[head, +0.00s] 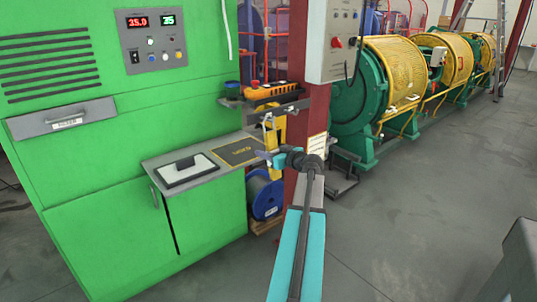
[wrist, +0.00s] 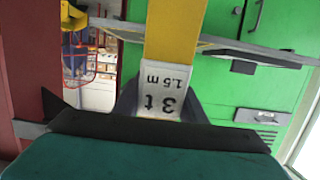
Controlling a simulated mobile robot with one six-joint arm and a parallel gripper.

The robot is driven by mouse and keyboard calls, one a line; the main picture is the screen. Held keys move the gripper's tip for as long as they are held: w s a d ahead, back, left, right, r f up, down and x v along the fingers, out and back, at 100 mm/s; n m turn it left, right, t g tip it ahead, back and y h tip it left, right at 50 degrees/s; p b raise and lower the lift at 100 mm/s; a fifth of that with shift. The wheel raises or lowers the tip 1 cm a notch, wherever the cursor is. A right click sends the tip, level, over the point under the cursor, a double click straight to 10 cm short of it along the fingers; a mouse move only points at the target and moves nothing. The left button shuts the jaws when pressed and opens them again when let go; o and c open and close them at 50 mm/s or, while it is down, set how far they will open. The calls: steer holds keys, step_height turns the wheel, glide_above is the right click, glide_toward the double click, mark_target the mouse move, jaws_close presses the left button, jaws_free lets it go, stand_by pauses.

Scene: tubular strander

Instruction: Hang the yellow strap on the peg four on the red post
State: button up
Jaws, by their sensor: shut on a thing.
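In the wrist view the strap (wrist: 175,30) runs up from my gripper (wrist: 160,102), with a white label reading "3 t 1.5 m" in upside-down print. My gripper (head: 270,157) is shut on the strap, left of the post and near the shelf's right end. A dark bar (head: 290,109) reaches left from the post just above. Single pegs are too small to tell apart, so I cannot tell which is peg four.
A green cabinet (head: 110,130) with a fold-out shelf (head: 205,180) stands at left; a white tablet-like thing (head: 185,169) lies on the shelf. A blue spool (head: 266,197) stands below. Open floor (head: 420,210) lies right.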

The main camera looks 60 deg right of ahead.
steer(key=shift+w+f+b, duration=0.15)
steer(key=shift+f+b, duration=0.25)
steer(key=shift+b, duration=0.4)
stand_by(0.4)
steer(key=o, duration=1.4)
steer(key=v, duration=1.3)
steer(key=shift+s+b, duration=0.35)
steer(key=shift+b, duration=0.05)
steer(key=shift+a+r, duration=0.1)
steer(key=shift+a, duration=0.1)
